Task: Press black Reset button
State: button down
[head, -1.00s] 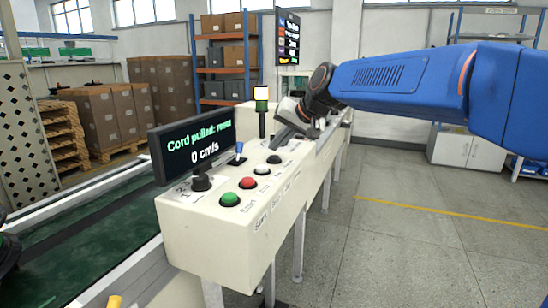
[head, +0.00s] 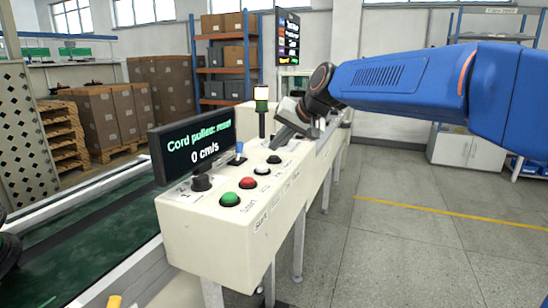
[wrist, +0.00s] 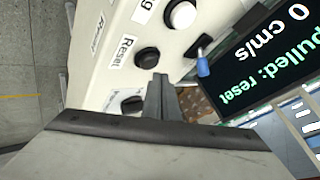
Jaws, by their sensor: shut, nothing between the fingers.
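The black Reset button (head: 274,159) is a round dome on the cream control panel, at the far end of the button row. In the wrist view the Reset button (wrist: 147,57) sits beside its "Reset" label. My gripper (head: 272,147) is shut and empty, pointing down over the far part of the panel. In the wrist view my gripper's fingertips (wrist: 161,77) lie just below and right of the button, apart from it in the picture; their height above the panel is hard to tell. A black knob (wrist: 132,104) lies close to the fingers' left.
White (head: 262,170), red (head: 247,182) and green (head: 229,199) buttons line the panel (head: 205,235). A blue-tipped lever (head: 238,149) and a display (head: 193,147) reading "Cord pulled: reset, 0 cm/s" stand at left. A lit signal lamp (head: 262,93) rises behind.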

aim_at(277, 157)
jog(key=shift+f, duration=0.15)
jog(key=shift+f, duration=0.3)
jog(key=shift+f, duration=0.55)
dwell(0.9)
jog(key=shift+r, duration=1)
jog(key=shift+r, duration=2.5)
